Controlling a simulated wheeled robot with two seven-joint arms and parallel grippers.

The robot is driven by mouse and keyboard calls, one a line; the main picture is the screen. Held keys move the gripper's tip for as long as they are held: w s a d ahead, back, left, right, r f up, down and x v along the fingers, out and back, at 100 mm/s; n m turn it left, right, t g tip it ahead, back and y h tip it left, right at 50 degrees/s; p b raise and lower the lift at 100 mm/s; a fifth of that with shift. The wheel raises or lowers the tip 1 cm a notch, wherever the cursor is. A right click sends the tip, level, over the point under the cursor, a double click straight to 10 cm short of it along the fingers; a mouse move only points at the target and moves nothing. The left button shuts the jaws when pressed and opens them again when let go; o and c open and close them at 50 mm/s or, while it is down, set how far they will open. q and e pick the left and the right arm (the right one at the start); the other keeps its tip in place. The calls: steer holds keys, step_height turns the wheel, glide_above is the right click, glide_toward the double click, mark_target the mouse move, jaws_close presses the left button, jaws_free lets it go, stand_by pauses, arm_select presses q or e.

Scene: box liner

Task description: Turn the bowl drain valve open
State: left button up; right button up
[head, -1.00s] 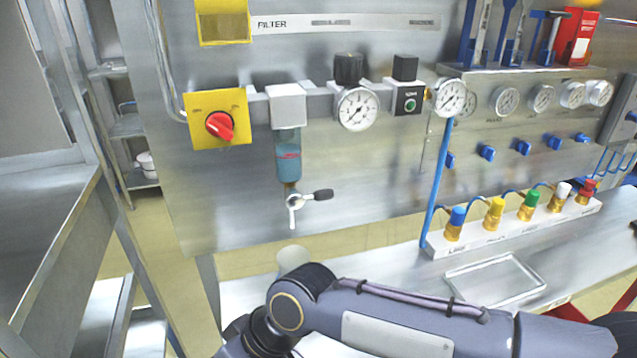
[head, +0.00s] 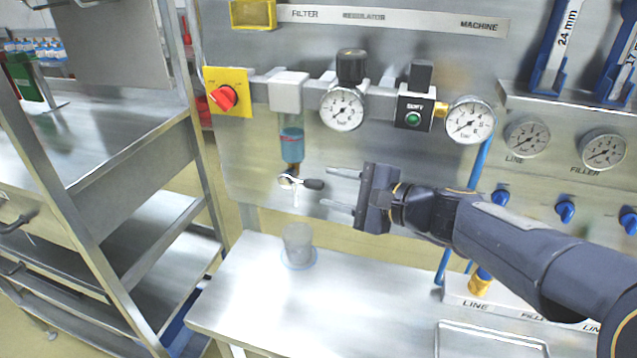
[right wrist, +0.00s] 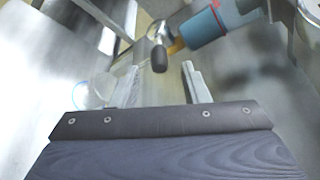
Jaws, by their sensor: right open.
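The filter bowl (head: 291,143) hangs under its grey head on the steel panel, with blue liquid in it. The drain valve (head: 289,180) sits at the bowl's bottom, with a dark-tipped lever (head: 314,184) pointing right. My right gripper (head: 342,190) is open, its fingers pointing left toward the lever, apparently just short of it. In the right wrist view the bowl (right wrist: 203,27) is tilted at the top and the black lever tip (right wrist: 160,59) shows ahead, between the lines of the two open fingers (right wrist: 163,82). My left gripper is out of view.
A clear cup (head: 297,240) stands on the bench (head: 262,300) below the valve. A red knob (head: 224,97) is up left; gauges (head: 342,110) are above my right arm. Hose fittings (head: 481,283) and a tray (head: 490,340) are at the lower right.

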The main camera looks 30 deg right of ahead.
mark_target(323, 186)
steer(key=shift+x, duration=2.35)
steer(key=shift+a, duration=0.1)
jaws_close()
